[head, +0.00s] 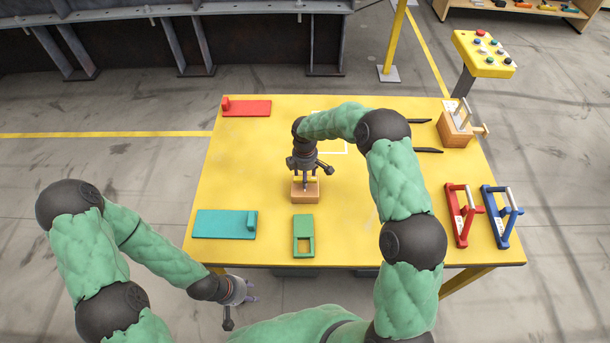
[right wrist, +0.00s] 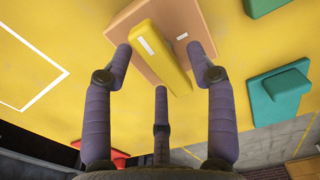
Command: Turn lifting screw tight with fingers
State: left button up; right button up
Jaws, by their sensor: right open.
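A tan block (head: 305,192) stands near the middle of the yellow table, with a yellow bar-shaped piece on top. In the right wrist view the yellow bar (right wrist: 159,47) lies across the tan block (right wrist: 192,22). I cannot tell for certain whether this bar is the lifting screw. My right gripper (head: 305,184) points down over the block. In the right wrist view its purple fingers (right wrist: 163,62) are spread, with the bar in the gap between them; contact is not clear. My left gripper (head: 250,296) hangs off the table's front edge, empty; its fingers are too small to judge.
A red plate (head: 248,108), a teal plate (head: 222,224) and a green piece (head: 303,236) lie on the table (head: 365,240). Red (head: 462,215) and blue (head: 502,216) frames stand at right. A wooden stand (head: 455,130) is at back right, near a button panel (head: 484,53).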

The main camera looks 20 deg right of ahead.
jog(key=shift+c, duration=0.3)
grip_shut()
jog(key=shift+m, duration=0.3)
jog(key=shift+d+f+m+b, duration=0.1)
jog(key=shift+m+b, duration=0.7)
jog(key=shift+m, duration=0.4)
jog(key=m+b, duration=0.1)
jog(key=m, duration=0.3)
jog(key=shift+s+d+m+b, duration=0.1)
jog(key=shift+m+b, duration=0.2)
jog(key=shift+b, duration=0.1)
jog(key=m+b, duration=0.1)
jog(key=m, duration=0.3)
jog(key=shift+s, duration=0.15)
jog(key=shift+m+b, duration=0.65)
jog(key=shift+m, duration=1.15)
